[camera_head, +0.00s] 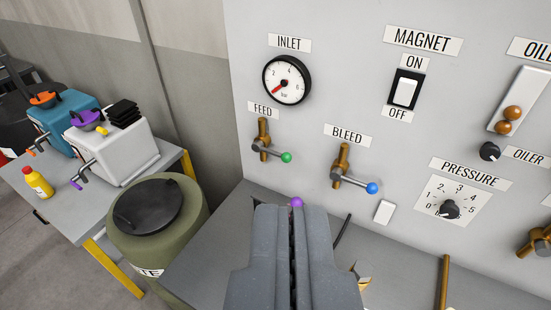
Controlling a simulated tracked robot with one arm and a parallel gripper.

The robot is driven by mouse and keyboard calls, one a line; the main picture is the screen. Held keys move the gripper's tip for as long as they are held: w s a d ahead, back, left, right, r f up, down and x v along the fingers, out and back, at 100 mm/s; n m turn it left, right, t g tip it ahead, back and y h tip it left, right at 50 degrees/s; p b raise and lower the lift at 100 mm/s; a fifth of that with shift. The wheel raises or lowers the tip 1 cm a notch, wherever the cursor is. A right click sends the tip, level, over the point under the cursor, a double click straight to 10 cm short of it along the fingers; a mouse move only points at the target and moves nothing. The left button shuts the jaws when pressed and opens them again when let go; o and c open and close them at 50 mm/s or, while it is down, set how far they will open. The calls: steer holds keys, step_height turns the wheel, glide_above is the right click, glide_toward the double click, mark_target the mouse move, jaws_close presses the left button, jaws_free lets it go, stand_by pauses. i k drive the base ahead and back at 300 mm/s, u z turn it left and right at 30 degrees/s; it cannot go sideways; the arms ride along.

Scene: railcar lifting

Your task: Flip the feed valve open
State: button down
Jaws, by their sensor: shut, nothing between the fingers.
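The feed valve (262,144) is on the grey panel under the FEED label (263,111). It has a brass body, and its lever ends in a green knob (286,157) that points right and slightly down. The inlet gauge (287,80) is above it, with its red needle at the low end of the scale. My gripper (296,212) is at the bottom centre, shut and empty, below and slightly right of the feed valve and apart from it. A small purple ball (297,202) shows just past the fingertips; what it belongs to is hidden.
The bleed valve (343,160) with a blue knob (372,188) is right of the feed valve. The magnet switch (404,92) and pressure dial (449,208) are farther right. A green drum (190,205) and a table (60,205) with machines stand left. The space before the feed valve looks clear.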

mark_target(257, 146)
steer(key=k, duration=1.15)
steer(key=u, duration=0.45)
steer(key=i, duration=2.05)
steer(key=z, duration=0.75)
